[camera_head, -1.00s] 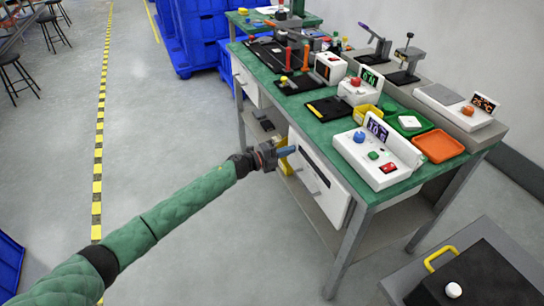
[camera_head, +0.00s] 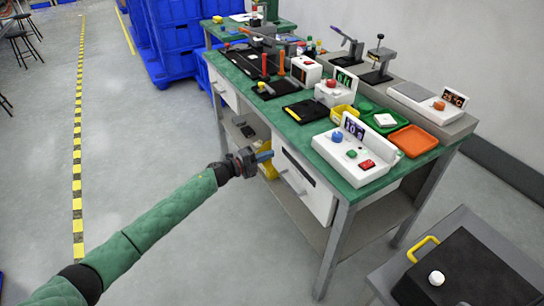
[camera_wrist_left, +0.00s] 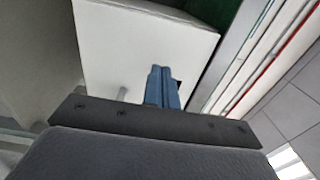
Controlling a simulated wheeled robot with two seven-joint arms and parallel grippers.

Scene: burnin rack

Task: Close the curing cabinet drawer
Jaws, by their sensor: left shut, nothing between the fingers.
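The curing cabinet (camera_head: 318,203) is a white box under the green bench top, with a dark slot and a bar handle on its front. I cannot tell how far its drawer stands out. My left gripper (camera_head: 266,156) is shut and empty, with blue fingertips, near the left end of that white front. In the left wrist view the shut fingers (camera_wrist_left: 162,88) lie in front of a white panel (camera_wrist_left: 140,45), with a pale handle left of them. Whether they touch the panel is unclear. My right gripper is not in view.
The bench top (camera_head: 300,125) carries several devices, an orange tray (camera_head: 413,139) and a green tray. Another white drawer (camera_head: 223,90) is at the bench's far left. A black case (camera_head: 470,275) with a yellow handle stands lower right. The floor left of the bench is clear.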

